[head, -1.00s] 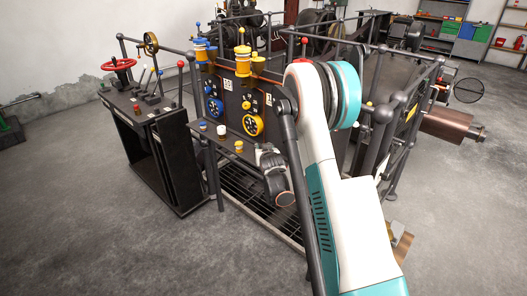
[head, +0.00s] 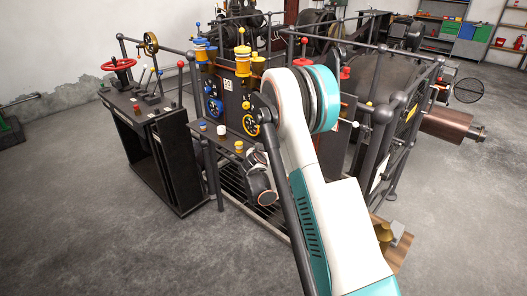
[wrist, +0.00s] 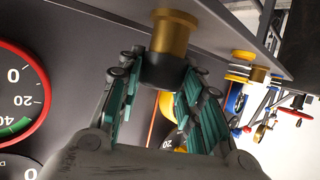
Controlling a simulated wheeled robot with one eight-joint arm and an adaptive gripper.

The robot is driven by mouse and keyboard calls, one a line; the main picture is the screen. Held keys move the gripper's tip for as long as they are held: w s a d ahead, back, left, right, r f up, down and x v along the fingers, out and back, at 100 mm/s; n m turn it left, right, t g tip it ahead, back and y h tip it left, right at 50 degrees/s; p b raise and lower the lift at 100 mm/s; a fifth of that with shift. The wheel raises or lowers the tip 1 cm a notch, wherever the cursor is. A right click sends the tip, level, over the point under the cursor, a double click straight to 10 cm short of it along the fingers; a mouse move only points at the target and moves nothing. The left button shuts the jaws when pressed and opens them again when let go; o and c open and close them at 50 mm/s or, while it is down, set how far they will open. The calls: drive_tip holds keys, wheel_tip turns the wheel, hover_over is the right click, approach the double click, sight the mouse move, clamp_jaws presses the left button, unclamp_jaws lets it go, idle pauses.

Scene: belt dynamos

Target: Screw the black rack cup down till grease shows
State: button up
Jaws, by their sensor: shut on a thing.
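In the wrist view the black cup (wrist: 160,72) sits on a brass fitting (wrist: 174,36) under the edge of a dark rack plate. My gripper (wrist: 163,66) has its teal-padded fingers on both sides of the black cup, shut on it. Cup and fitting look in line in the picture. I see no grease on the visible part of the cup; its far side is hidden. In the head view my arm hides the cup and the gripper's fingers.
A red-rimmed gauge (wrist: 22,92) is close at left in the wrist view. A yellow-and-white cup (wrist: 244,72) stands at right. In the head view a small shelf with a white cup (head: 221,130) and a yellow cup (head: 239,146) is left of my arm; open floor lies in front.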

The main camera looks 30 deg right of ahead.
drive_tip(key=m+g+h, duration=0.2)
drive_tip(key=m+g, duration=0.1)
drive_tip(key=m+g+h, duration=0.2)
drive_tip(key=m+g, duration=0.1)
drive_tip(key=m, duration=0.1)
drive_tip(key=shift+w+g+h, duration=0.1)
drive_tip(key=shift+g+h, duration=0.2)
drive_tip(key=shift+h, duration=0.1)
drive_tip(key=m+g, duration=0.6)
drive_tip(key=g, duration=0.1)
drive_tip(key=shift+m+g, duration=0.4)
drive_tip(key=o, duration=1.1)
drive_tip(key=shift+c, duration=0.2)
drive_tip(key=v, duration=1.2)
drive_tip(key=shift+f, duration=0.15)
drive_tip(key=shift+a, duration=0.1)
